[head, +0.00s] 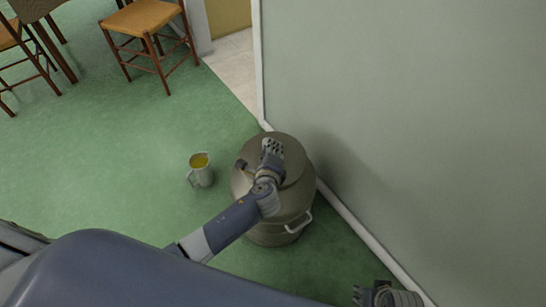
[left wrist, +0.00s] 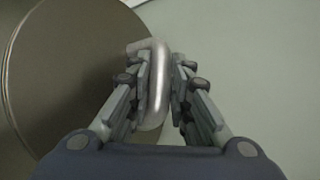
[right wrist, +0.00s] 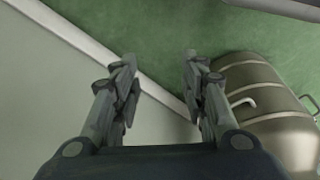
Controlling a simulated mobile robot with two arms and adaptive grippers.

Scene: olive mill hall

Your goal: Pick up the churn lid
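The churn (head: 272,233) is a grey-brown metal can standing on the floor by the wall. Its round churn lid (head: 292,160) is on top, and the lid's disc fills the left of the left wrist view (left wrist: 70,75). My left gripper (head: 272,146) is over the lid and hides part of it. In the left wrist view its fingers are closed in on both sides of a silver loop handle (left wrist: 159,80), which rises at the disc's edge. My right gripper (right wrist: 160,85) is open and empty, low near the wall; the churn (right wrist: 265,95) is to its right.
A metal jug (head: 203,177) with yellow liquid stands on the green floor left of the churn. The pale wall (head: 410,130) rises close on the right. A wooden chair (head: 143,20) and a table are at the back left.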

